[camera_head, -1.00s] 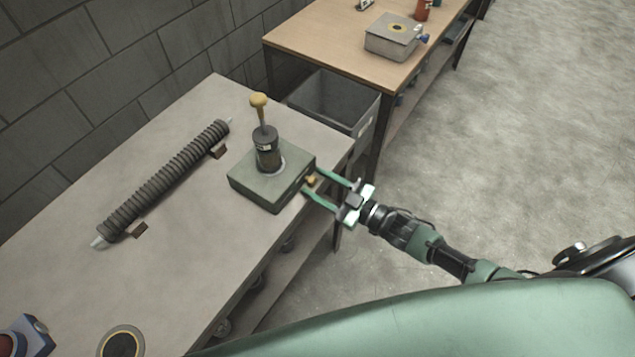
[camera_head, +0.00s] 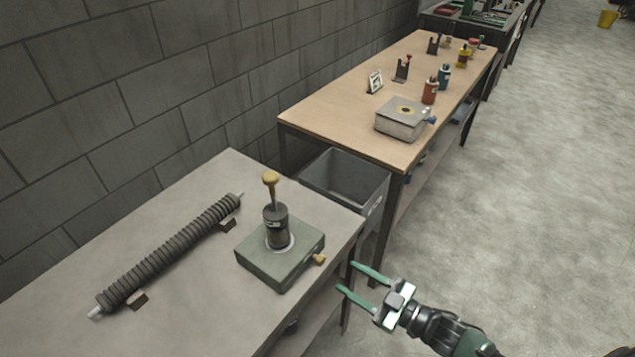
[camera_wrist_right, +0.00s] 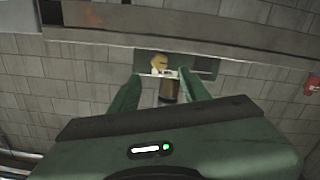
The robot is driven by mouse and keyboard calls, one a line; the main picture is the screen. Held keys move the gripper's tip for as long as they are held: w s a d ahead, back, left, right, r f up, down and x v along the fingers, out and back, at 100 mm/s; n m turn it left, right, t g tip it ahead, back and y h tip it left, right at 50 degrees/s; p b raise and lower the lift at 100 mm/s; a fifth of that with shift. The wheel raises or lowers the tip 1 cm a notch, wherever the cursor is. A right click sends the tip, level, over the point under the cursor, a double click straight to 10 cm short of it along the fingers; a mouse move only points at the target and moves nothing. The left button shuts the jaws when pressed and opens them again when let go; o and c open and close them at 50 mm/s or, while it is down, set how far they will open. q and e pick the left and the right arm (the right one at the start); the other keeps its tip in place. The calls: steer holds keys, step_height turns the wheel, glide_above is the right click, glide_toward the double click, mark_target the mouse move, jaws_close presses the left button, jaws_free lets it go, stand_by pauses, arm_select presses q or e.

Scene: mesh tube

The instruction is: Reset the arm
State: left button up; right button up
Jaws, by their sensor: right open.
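My right gripper (camera_head: 348,277) is open and empty, its two green fingers apart, just off the right edge of the near grey table (camera_head: 190,300). Its fingers point toward a green block fixture (camera_head: 262,268) with a dark cylinder (camera_head: 277,228) and a yellow-knobbed lever (camera_head: 270,180) on top. A small yellow side knob (camera_head: 319,259) sticks out of the block; a clear gap separates it from the fingertips. In the right wrist view, the open fingers (camera_wrist_right: 160,82) frame a yellow knob (camera_wrist_right: 160,67) ahead. My left gripper is not in view.
A ribbed mesh tube (camera_head: 170,252) lies on small brown supports on the grey table. A grey bin (camera_head: 345,185) stands between this table and a wooden table (camera_head: 330,112) holding a box (camera_head: 403,118) and several bottles. Open floor (camera_head: 540,200) lies to the right.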

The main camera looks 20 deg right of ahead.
steer(key=s+d+f+m+g+h, duration=0.2)
steer(key=s+d+f+h, duration=0.15)
steer(key=f, duration=0.65)
steer(key=s+d+f+m+g+h, duration=0.2)
steer(key=s+f+h, duration=0.15)
steer(key=f, duration=0.65)
steer(key=s+d+f+m+g+h, duration=0.1)
steer(key=s+d+f+m+h, duration=0.2)
steer(key=f, duration=0.7)
steer(key=s+a+f+g, duration=0.1)
steer(key=s+f, duration=0.3)
steer(key=s, duration=0.5)
steer(key=s+a+f+m+g, duration=0.1)
steer(key=s+f+g, duration=0.3)
steer(key=s, duration=0.4)
steer(key=s+a+f+g+h, duration=0.1)
steer(key=s+a+f+g, duration=0.2)
steer(key=s, duration=0.6)
steer(key=shift+s+f, duration=0.3)
steer(key=shift+f, duration=0.35)
